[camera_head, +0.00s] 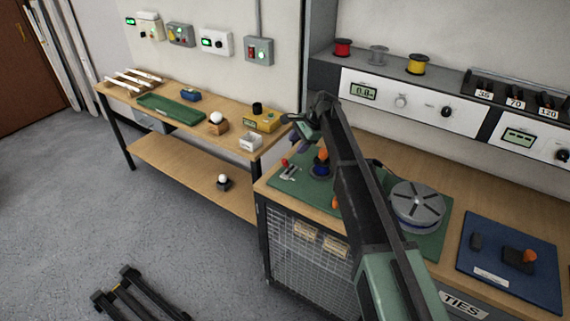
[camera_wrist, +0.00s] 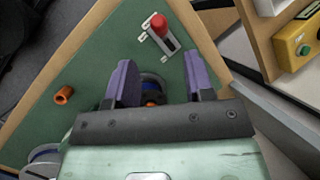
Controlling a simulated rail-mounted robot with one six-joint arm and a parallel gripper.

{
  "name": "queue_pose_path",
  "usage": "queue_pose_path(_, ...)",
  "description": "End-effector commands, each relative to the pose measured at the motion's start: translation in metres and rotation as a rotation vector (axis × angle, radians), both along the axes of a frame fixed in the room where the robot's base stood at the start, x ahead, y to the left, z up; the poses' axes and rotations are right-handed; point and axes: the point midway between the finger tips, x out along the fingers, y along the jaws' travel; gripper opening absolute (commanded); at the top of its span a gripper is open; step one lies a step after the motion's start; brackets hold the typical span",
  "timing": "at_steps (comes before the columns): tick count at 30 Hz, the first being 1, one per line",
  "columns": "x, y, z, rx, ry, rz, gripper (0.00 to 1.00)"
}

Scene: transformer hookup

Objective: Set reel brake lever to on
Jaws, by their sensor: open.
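A lever with a red knob (camera_head: 285,163) stands on a small grey slotted plate at the left of the green mat (camera_head: 290,186). A blue round part with an orange piece (camera_head: 321,169) is on the mat, partly hidden behind my gripper base in the wrist view. I cannot read the lever's marks.
A grey reel (camera_head: 417,203) sits on the mat's right side. A small orange piece (camera_wrist: 63,95) stands on the mat. A blue board (camera_head: 512,272) lies farther right. A side table (camera_head: 190,130) at left holds a green tray and a yellow box (camera_head: 262,120).

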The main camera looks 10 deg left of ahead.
Motion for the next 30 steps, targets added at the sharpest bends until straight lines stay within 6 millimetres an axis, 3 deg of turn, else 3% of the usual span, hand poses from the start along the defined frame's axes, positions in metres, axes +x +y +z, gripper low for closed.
queue_pose_path(12, -0.002, 0.039, -0.088, -0.001, -0.002, 0.004, 0.48)
queue_pose_path(22, -0.002, 0.045, -0.091, -0.001, -0.001, 0.002, 0.48)
queue_pose_path(23, -0.002, 0.045, -0.091, -0.001, -0.001, 0.002, 0.47)
queue_pose_path(30, -0.003, 0.045, -0.091, -0.001, -0.001, 0.002, 0.10)
